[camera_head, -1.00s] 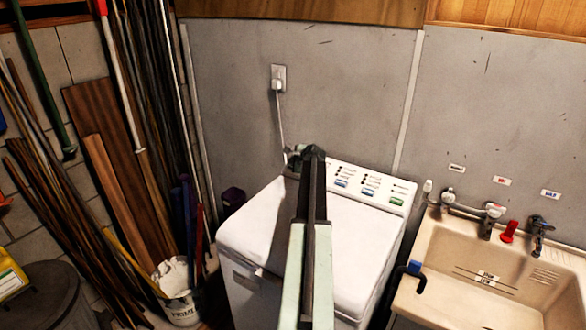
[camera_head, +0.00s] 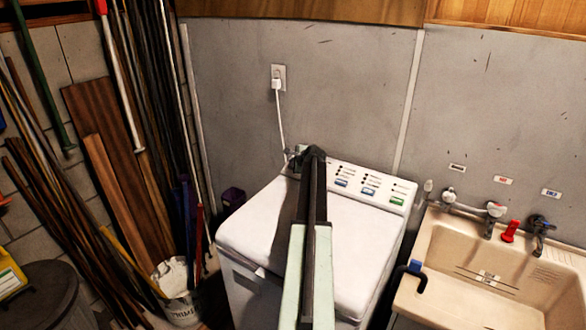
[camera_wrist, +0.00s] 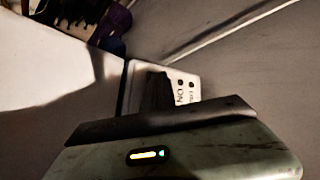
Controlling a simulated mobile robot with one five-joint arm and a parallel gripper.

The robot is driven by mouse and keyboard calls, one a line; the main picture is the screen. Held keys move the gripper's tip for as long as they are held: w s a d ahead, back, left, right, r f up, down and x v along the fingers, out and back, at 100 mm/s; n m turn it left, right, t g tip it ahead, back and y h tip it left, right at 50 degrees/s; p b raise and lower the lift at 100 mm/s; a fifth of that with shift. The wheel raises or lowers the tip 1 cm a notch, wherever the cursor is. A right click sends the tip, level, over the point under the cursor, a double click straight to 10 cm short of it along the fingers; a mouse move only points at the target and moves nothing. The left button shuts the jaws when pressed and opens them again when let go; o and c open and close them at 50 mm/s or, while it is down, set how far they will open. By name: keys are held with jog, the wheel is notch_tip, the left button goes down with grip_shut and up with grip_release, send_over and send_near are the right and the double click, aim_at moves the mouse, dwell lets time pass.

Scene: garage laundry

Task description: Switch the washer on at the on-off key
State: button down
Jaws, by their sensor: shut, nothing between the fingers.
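The white washer (camera_head: 265,225) stands against the grey wall, its lid closed. Its control panel (camera_head: 372,173) runs along the back edge, with two blue keys and a green key (camera_head: 396,201) in sight. My arm reaches over the lid, and my gripper (camera_head: 306,156) is at the panel's left end, shut and empty. It hides that end of the panel in the head view. In the wrist view, the panel end (camera_wrist: 187,84) shows dark dots and lettering that reads ON, partly covered by a dark shape. I cannot make out the on-off key or tell whether the gripper touches it.
A utility sink (camera_head: 450,245) with taps stands close on the right. A plugged-in cord (camera_head: 281,115) hangs from the wall outlet behind the washer. Poles, boards and a white bucket (camera_head: 178,300) crowd the left side. The washer lid is clear.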

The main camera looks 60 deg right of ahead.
jog(key=shift+s+d+f+b, duration=0.1)
jog(key=shift+d+f+b, duration=0.1)
jog(key=shift+f+b, duration=0.4)
dwell(1.0)
jog(key=shift+r, duration=0.1)
jog(key=shift+a+r+p, duration=0.1)
jog(key=shift+r+p, duration=0.45)
jog(key=shift+p, duration=0.1)
jog(key=shift+a+r, duration=0.15)
jog(key=shift+r, duration=0.1)
jog(key=r+p, duration=0.1)
jog(key=a+r+p, duration=0.1)
jog(key=r+p, duration=0.1)
jog(key=a+r+p, duration=0.1)
jog(key=p, duration=0.1)
jog(key=shift+r, duration=0.3)
